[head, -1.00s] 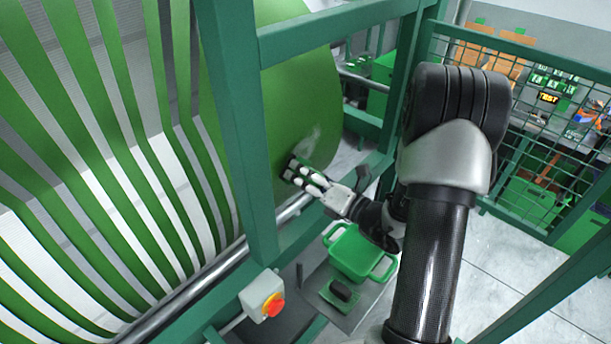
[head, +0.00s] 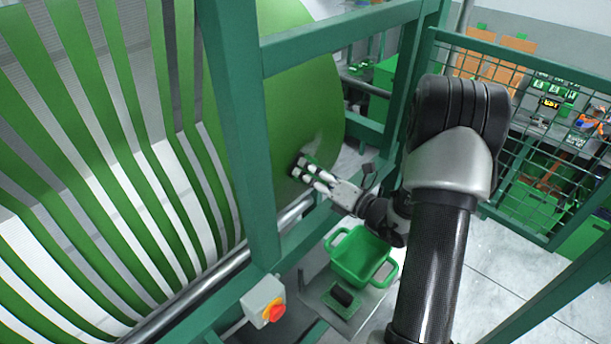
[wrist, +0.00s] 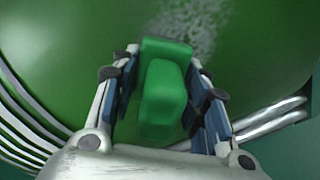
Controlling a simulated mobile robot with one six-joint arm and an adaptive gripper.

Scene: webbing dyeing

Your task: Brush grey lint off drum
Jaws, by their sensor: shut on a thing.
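The large green drum (head: 292,110) stands behind the green frame, its flat end facing my gripper. My gripper (head: 305,170) is at the lower part of that face. In the wrist view my gripper (wrist: 162,95) is shut on a green block-like brush (wrist: 160,90), its fingers on either side. The brush is against or very close to the drum face; its underside is hidden. A patch of grey lint (wrist: 195,22) shows on the drum just beyond the brush.
A green two-handled tub (head: 360,258) and a dark block on a small green tray (head: 338,303) sit on a plate below my arm. A frame post (head: 238,130) and rail are close by. A switch box with a red knob (head: 272,312) is low in front.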

